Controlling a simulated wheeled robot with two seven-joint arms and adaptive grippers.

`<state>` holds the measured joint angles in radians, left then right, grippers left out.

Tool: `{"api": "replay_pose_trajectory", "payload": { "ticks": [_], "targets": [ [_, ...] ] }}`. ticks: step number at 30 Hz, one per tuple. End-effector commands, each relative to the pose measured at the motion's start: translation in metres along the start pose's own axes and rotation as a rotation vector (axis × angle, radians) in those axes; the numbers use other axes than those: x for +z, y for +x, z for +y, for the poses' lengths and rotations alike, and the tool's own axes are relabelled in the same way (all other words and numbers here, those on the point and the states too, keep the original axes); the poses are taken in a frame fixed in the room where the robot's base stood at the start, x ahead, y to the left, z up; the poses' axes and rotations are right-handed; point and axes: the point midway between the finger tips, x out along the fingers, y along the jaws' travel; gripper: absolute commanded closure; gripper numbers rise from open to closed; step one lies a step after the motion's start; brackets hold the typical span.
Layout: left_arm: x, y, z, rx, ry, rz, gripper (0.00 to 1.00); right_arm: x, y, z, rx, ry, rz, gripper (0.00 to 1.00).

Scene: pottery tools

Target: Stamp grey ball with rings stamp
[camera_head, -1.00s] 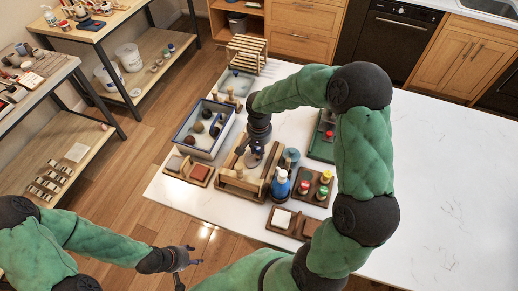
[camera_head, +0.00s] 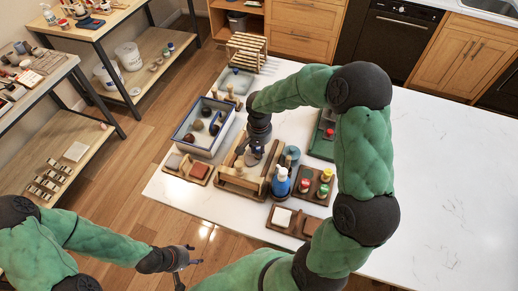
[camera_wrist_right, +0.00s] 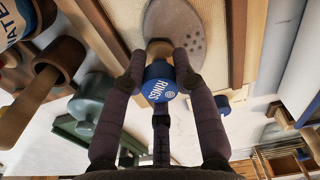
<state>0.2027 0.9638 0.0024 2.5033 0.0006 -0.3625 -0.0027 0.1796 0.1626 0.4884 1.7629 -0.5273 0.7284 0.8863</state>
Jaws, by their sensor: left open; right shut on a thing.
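My right gripper (camera_head: 254,150) is shut on the rings stamp, whose blue end (camera_wrist_right: 160,82) marked "RINGS" faces the right wrist camera. The stamp's tan wooden part lies beyond the blue end, between my fingers. A grey, speckled, rounded piece (camera_wrist_right: 178,22) lies just beyond the stamp on a beige surface; it looks like the grey clay. I cannot tell whether the stamp touches it. In the head view my gripper hides most of this spot. My left gripper (camera_head: 190,271) is open and empty, low at the left, off the table.
A blue-rimmed tray (camera_head: 181,138) with several balls stands left of my right gripper. The right of the white table (camera_head: 450,170) is clear.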

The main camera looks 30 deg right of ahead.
Motion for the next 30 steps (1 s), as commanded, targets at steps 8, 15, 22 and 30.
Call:
{"api": "replay_pose_trajectory", "payload": {
  "ticks": [8, 15, 22, 30],
  "targets": [
    [0.000, 0.000, 0.000, 0.000, 0.000, 0.000, 0.50, 0.001, 0.002, 0.000, 0.002, -0.001, -0.003, 0.99],
    [0.000, -0.001, 0.001, 0.000, 0.000, 0.000, 0.50, 0.002, 0.000, 0.000, 0.002, -0.001, -0.004, 0.99],
    [0.000, -0.010, 0.004, 0.000, 0.000, 0.000, 0.50, 0.001, -0.015, 0.000, 0.001, -0.001, -0.003, 0.99],
    [0.001, -0.020, 0.007, 0.000, 0.000, 0.000, 0.50, 0.001, -0.034, 0.000, 0.001, -0.001, -0.001, 0.99]
  ]
}}
